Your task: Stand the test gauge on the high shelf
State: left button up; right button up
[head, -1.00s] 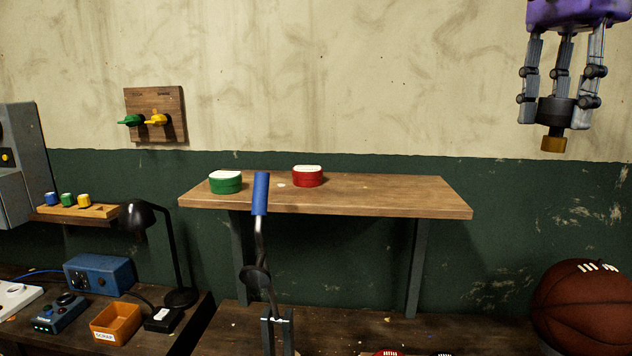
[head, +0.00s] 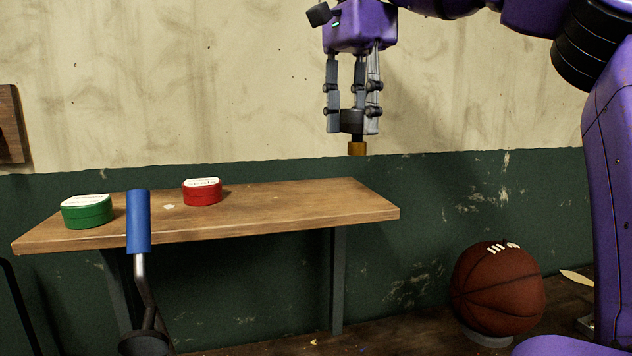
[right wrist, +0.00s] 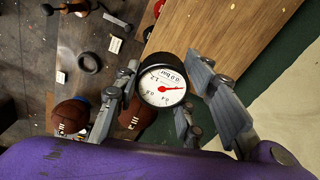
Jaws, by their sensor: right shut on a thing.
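The test gauge (head: 351,121) has a black round body and a brass stem (head: 357,148) that points down. In the right wrist view its white dial (right wrist: 162,88) with a red needle faces the camera. My right gripper (head: 352,108) is shut on the gauge, and its fingers hide part of the body. It holds the gauge in the air, above the level of the wooden high shelf (head: 300,207), near its right end in the head view. The shelf also shows in the right wrist view (right wrist: 215,30). My left gripper is not in view.
A green tin (head: 87,212) and a red tin (head: 202,192) stand on the shelf's left half; its right half is clear. A blue-handled lever (head: 139,222) rises in front of the shelf. A basketball (head: 497,290) sits lower right.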

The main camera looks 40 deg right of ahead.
jog(key=w+f, duration=0.1)
jog(key=f, duration=0.1)
jog(key=w+a+f, duration=0.1)
jog(key=f, duration=0.2)
jog(key=w+a+f, duration=0.1)
jog(key=w+f, duration=0.1)
jog(key=f, duration=0.1)
jog(key=shift+a, duration=0.25)
jog(key=shift+d+f, duration=0.1)
jog(key=shift+f, duration=0.1)
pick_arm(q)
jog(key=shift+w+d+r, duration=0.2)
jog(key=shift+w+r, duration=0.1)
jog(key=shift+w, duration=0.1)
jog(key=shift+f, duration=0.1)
pick_arm(e)
jog(key=shift+f, duration=0.15)
